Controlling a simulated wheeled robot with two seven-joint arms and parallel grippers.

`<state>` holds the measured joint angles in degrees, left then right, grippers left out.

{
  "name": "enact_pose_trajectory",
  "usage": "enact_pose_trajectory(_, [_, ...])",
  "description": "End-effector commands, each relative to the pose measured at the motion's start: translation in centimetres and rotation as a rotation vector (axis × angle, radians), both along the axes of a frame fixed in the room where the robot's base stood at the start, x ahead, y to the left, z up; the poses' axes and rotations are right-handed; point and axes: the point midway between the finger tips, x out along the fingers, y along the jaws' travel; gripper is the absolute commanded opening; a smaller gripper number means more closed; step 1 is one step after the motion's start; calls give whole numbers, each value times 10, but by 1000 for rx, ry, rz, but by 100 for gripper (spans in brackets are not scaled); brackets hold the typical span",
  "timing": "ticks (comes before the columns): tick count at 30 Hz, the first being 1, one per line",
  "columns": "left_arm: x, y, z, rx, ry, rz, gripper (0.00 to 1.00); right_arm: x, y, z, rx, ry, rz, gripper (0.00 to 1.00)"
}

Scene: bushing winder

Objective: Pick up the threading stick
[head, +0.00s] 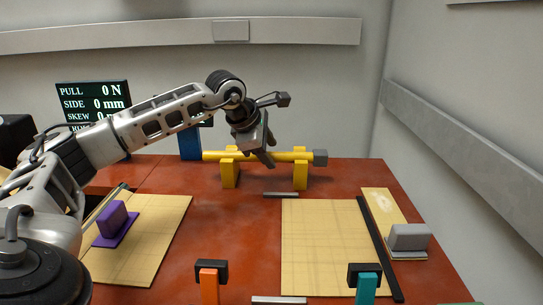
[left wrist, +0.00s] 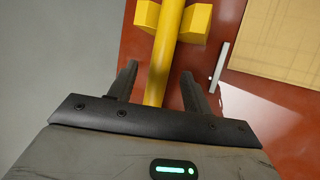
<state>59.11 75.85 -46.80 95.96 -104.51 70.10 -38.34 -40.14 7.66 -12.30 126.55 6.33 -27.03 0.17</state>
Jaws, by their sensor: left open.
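The threading stick appears to be the yellow rod (head: 284,156) with a grey block on its right end. It lies level across two yellow stands (head: 300,175) at the back of the red table. My left gripper (head: 268,158) is open and empty at the rod's middle, pointing down. In the left wrist view the rod (left wrist: 165,45) runs between the spread fingers of the left gripper (left wrist: 158,72). I cannot tell how far the fingertips are above or around it. My right gripper is not in view.
A blue block (head: 190,142) stands at the rod's left end. Tan mats (head: 330,245) lie left and right, with a purple block (head: 112,219) and a grey block (head: 409,238). Orange (head: 209,285) and teal (head: 367,287) posts stand in front. A screen (head: 90,103) is behind.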

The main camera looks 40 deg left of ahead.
Motion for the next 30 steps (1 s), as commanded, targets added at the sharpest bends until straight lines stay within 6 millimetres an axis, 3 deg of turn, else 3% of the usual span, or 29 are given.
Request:
enact_pose_trajectory(4, [8,0,-13,0,1,2,50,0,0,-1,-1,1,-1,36])
enact_pose_trajectory(11, [9,1,-14,1,0,2,50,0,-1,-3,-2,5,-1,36])
enact_pose_trajectory(17, [9,1,-14,1,0,2,0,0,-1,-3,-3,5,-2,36])
enact_pose_trajectory(30, [9,1,-6,0,-2,3,0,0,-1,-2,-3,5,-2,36])
